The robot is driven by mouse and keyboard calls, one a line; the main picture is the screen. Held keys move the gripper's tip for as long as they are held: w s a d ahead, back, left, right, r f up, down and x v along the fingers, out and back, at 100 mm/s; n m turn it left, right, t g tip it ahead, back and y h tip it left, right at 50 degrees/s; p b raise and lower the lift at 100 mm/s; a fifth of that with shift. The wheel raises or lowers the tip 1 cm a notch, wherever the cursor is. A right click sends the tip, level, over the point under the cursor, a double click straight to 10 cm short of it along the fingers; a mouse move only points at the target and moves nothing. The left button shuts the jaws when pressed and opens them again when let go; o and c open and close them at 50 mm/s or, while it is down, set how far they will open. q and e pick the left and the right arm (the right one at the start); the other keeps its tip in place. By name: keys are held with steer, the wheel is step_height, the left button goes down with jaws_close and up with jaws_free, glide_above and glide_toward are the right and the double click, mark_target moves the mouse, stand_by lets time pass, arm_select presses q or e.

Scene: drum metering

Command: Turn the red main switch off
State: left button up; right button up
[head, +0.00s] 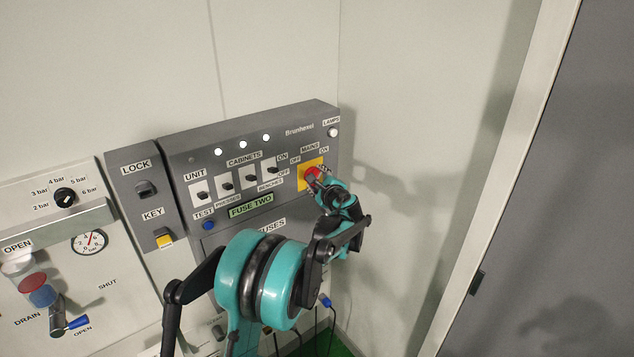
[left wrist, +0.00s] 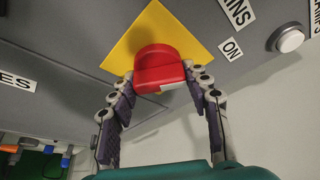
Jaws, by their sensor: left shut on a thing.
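The red main switch (head: 312,173) is a knob on a yellow square plate (head: 309,186) below the MAINS label, at the right end of the grey panel. OFF and ON labels sit above the plate. In the left wrist view the red switch (left wrist: 160,68) fills the space between my fingers, with a small white mark on its near edge. Which label it points to I cannot tell. My left gripper (head: 319,180) is shut on the switch, one finger on each side; the fingers show in the left wrist view (left wrist: 158,75). My right gripper is not in view.
Rocker switches (head: 227,186) sit left of the plate, with a round white LAMPS button (head: 333,132) at upper right. A LOCK and KEY box (head: 146,189) and a gauge panel (head: 60,220) stand further left. A grey door (head: 560,200) is at right.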

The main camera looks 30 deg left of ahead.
arm_select(q)
steer(key=n+t+b, duration=0.1)
steer(key=n+b, duration=0.2)
steer(key=shift+f+n+t, duration=0.25)
steer(key=shift+n+t, duration=0.05)
steer(key=shift+t, duration=0.1)
steer(key=n+t+y+b, duration=0.1)
steer(key=n+b, duration=0.1)
steer(key=n, duration=0.1)
steer(key=n+y+b, duration=0.1)
steer(key=n, duration=0.1)
steer(key=n+y+b, duration=0.1)
steer(key=n, duration=0.2)
steer(key=shift+t, duration=0.3)
steer(key=shift+r+n+y+b, duration=0.15)
steer(key=shift+n+y+b, duration=0.75)
steer(key=shift+n, duration=1)
steer(key=o, duration=1.2)
steer(key=shift+c, duration=0.2)
